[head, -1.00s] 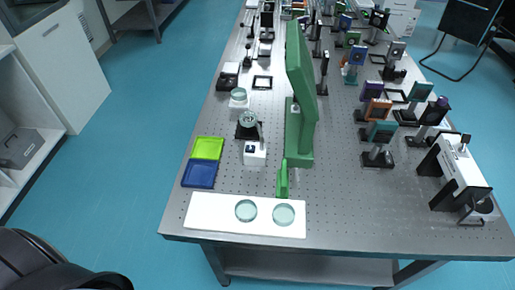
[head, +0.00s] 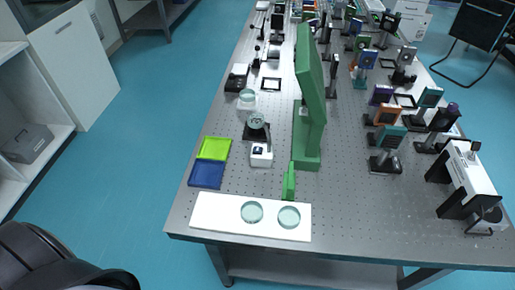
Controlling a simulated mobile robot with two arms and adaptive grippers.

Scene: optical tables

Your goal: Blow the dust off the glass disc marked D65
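Two clear glass discs lie side by side on a white mat at the near left end of the optical table: a left disc (head: 252,212) and a right disc (head: 289,217). No D65 marking is readable on either at this size. A green object with a pointed tip (head: 289,182), which may be a dust blower, stands just behind the right disc. Another round glass piece (head: 256,121) sits on a mount farther back, and one more (head: 247,95) stands behind it. Neither of my grippers is in the head view.
The optical table (head: 350,215) has bare room at its near right. A tall green panel (head: 310,95) stands mid-table. Lime (head: 215,148) and blue (head: 207,175) trays lie at the left edge. Several mounted optics (head: 387,140) and a white bridge-like stand (head: 468,170) are at right.

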